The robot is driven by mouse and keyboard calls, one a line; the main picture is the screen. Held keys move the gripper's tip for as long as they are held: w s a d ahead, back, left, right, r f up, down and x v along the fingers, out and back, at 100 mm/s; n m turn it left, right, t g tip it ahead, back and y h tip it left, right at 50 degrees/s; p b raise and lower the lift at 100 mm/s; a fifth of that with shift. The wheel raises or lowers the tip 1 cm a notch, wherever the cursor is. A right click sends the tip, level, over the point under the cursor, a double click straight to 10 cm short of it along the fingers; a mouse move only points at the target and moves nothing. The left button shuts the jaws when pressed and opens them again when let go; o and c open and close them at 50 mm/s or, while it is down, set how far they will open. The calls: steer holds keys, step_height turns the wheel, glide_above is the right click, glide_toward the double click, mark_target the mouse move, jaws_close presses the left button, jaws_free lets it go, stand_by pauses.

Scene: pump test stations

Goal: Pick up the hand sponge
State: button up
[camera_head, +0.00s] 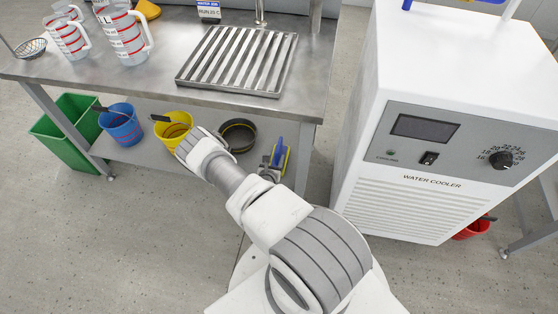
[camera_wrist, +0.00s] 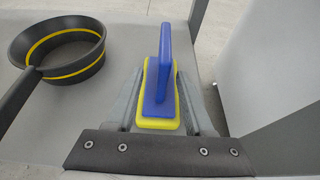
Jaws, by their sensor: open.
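The hand sponge (camera_wrist: 159,85) has a blue handle and plate on a yellow pad. In the wrist view it lies on the grey lower shelf (camera_wrist: 85,120), between the two fingers of my gripper (camera_wrist: 160,108). My gripper is open, with one finger on each side of the sponge; I cannot tell whether either touches it. In the head view the sponge (camera_head: 279,155) shows at the right end of the lower shelf (camera_head: 150,152), partly hidden by my arm. My gripper (camera_head: 270,168) is mostly hidden there by my own wrist.
A black round pan with a yellow band (camera_wrist: 58,48) lies left of the sponge. A yellow bucket (camera_head: 173,128) and a blue bucket (camera_head: 121,124) stand farther left on the shelf. The steel tabletop (camera_head: 160,82) is above. A white water cooler (camera_head: 430,150) stands to the right.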

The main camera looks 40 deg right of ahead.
steer(key=shift+s+b+x, duration=0.2)
steer(key=shift+b+x, duration=1.3)
steer(key=shift+x, duration=1.5)
steer(key=shift+f, duration=0.1)
jaws_close()
